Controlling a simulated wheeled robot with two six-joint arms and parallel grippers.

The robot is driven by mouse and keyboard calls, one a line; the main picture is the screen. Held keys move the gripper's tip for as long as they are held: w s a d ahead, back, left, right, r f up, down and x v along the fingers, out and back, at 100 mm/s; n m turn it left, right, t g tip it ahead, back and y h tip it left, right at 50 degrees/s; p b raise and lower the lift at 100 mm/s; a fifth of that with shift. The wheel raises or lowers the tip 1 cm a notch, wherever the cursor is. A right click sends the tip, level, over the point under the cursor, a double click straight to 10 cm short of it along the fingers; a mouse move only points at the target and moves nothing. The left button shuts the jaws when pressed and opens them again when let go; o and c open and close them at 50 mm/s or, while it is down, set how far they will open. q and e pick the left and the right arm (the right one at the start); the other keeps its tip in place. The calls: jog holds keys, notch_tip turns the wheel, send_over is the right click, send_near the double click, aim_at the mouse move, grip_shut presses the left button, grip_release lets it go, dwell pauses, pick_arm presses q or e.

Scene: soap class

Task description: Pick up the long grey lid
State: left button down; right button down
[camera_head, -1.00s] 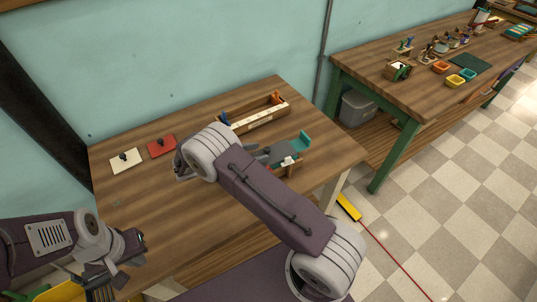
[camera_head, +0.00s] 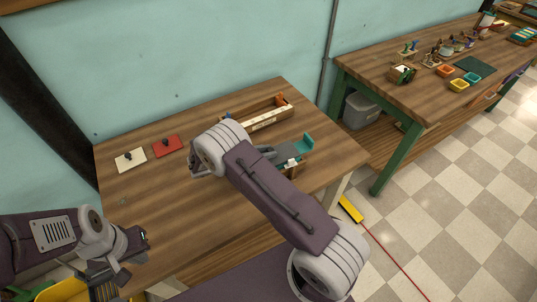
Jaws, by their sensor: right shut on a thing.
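A flat grey piece (camera_head: 288,152), which looks like the long grey lid, is at the right part of the near table, just beyond my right forearm. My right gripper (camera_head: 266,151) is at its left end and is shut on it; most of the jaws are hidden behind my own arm. A teal upright block (camera_head: 306,142) is at the piece's right end, and a small white part shows below it. I cannot tell whether the lid is clear of what is under it. My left gripper (camera_head: 125,264) is open and empty at the table's front left.
A long wooden box (camera_head: 268,121) with an orange end stands behind the lid. A white plate (camera_head: 131,160) and a red plate (camera_head: 168,146), each with a dark knob, lie at the back left. The table's middle left is bare. A second table (camera_head: 420,85) holds small items.

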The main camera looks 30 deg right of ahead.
aim_at(270, 150)
jog(key=r, duration=0.2)
jog(key=d+r+b, duration=0.1)
jog(key=r, duration=0.1)
jog(key=d+r+b, duration=0.1)
jog(key=d+r, duration=0.5)
jog(key=d, duration=0.4)
jog(key=shift+d+r+b, duration=0.3)
jog(key=shift+d+b, duration=0.05)
